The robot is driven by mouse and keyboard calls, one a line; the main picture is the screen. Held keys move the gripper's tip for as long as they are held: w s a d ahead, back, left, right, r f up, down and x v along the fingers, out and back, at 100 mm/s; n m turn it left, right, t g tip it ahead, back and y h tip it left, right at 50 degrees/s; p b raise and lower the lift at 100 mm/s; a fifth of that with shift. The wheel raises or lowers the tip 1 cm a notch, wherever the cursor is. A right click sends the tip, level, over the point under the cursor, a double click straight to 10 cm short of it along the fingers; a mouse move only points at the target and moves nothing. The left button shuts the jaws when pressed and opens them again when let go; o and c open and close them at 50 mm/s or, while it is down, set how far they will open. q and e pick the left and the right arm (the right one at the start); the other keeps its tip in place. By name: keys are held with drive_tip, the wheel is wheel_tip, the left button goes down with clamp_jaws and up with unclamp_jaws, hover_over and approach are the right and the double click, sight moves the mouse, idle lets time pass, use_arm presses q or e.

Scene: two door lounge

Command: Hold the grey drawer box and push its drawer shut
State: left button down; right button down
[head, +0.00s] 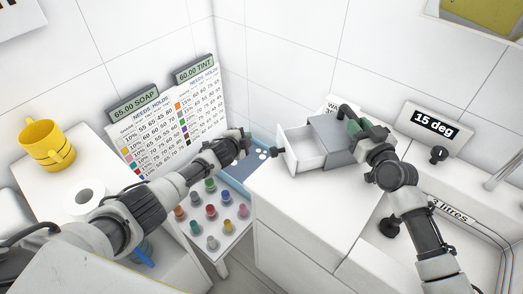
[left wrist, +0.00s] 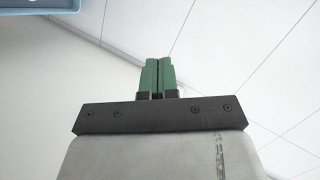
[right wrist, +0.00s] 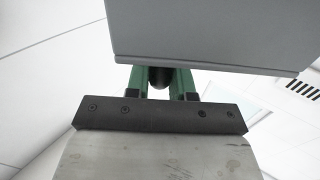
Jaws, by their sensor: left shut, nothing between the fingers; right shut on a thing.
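The grey drawer box (head: 338,148) sits on the white counter. Its drawer (head: 303,146) stands open toward the left, with a pale empty inside and a black knob (head: 276,152) on its front. My right gripper (head: 352,122) is at the far right side of the box. In the right wrist view my right gripper (right wrist: 160,78) is shut on a black knob (right wrist: 161,77) by the box (right wrist: 205,35). My left gripper (head: 246,141) is left of the drawer front, apart from it. In the left wrist view my left gripper (left wrist: 158,75) is shut and empty.
A blue tray (head: 236,178) lies below my left gripper. A small stand with several coloured pegs (head: 211,210) is left of the counter (head: 300,205). A yellow mug (head: 46,146) and paper roll (head: 85,201) are far left. A "15 deg" display (head: 434,123) stands right.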

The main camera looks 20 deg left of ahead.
use_arm(q)
drive_tip(key=w+a+r+m+t+h, duration=0.1)
drive_tip(key=w+r+m+h, duration=0.15)
drive_tip(key=r, duration=0.65)
drive_tip(key=w+a+r+m+t+h, duration=0.15)
drive_tip(key=r+m, duration=0.25)
drive_tip(key=r, duration=0.5)
drive_tip(key=s+d+f+m+g+h, duration=0.1)
drive_tip(key=s+m+g+h, duration=0.25)
drive_tip(key=s, duration=0.95)
drive_tip(key=s+d+f+m+g+h, duration=0.15)
drive_tip(key=s+m+g, duration=0.25)
drive_tip(key=s, duration=1)
use_arm(e)
drive_tip(key=shift+s, duration=0.1)
use_arm(q)
approach(271, 151)
drive_tip(key=shift+g+h, duration=0.3)
drive_tip(key=x, duration=0.4)
drive_tip(key=f+x, duration=0.1)
drive_tip(key=x, duration=0.2)
drive_tip(key=shift+w+a, duration=0.3)
drive_tip(key=shift+a, duration=0.05)
drive_tip(key=shift+w+d, duration=0.15)
drive_tip(key=shift+d, duration=0.05)
